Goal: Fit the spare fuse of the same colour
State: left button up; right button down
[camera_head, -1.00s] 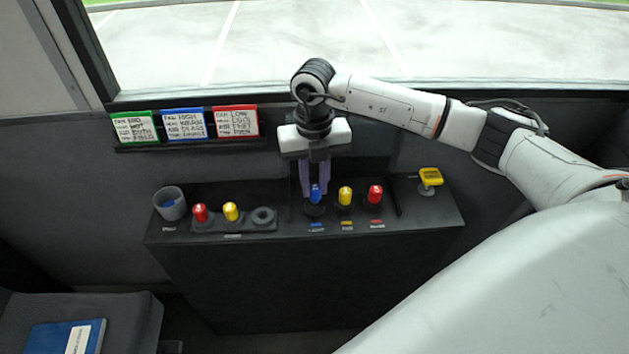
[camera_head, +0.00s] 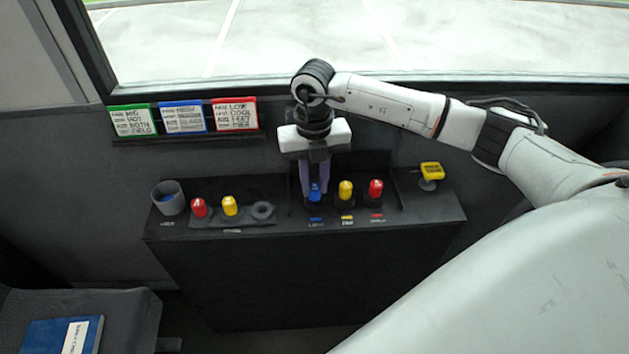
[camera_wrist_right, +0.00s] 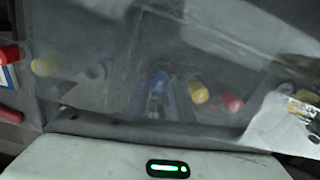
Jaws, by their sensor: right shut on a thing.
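My right gripper (camera_head: 315,187) points down, shut on a blue fuse (camera_head: 315,194) at the left place of the right-hand fuse row. The blue fuse stands upright over its socket; whether it is fully seated I cannot tell. It also shows, blurred, in the right wrist view (camera_wrist_right: 159,82). A yellow fuse (camera_head: 345,192) and a red fuse (camera_head: 376,190) stand to its right. The spare holder (camera_head: 233,223) at left carries a red spare (camera_head: 199,207), a yellow spare (camera_head: 230,206) and an empty ring (camera_head: 263,211). My left gripper is not in view.
A grey cup (camera_head: 168,198) with something blue inside stands at the console's left end. A yellow device (camera_head: 431,171) stands at the right. Green, blue and red cards (camera_head: 184,118) hang behind. A blue book (camera_head: 62,336) lies on the seat.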

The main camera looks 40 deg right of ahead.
jog(key=c, duration=1.5)
grip_release()
jog(key=shift+f, duration=0.1)
jog(key=shift+w+r, duration=0.1)
jog(key=shift+r, duration=0.3)
notch_tip(320, 180, up, 10)
jog(key=shift+f+p, duration=0.2)
jog(key=shift+p, duration=0.1)
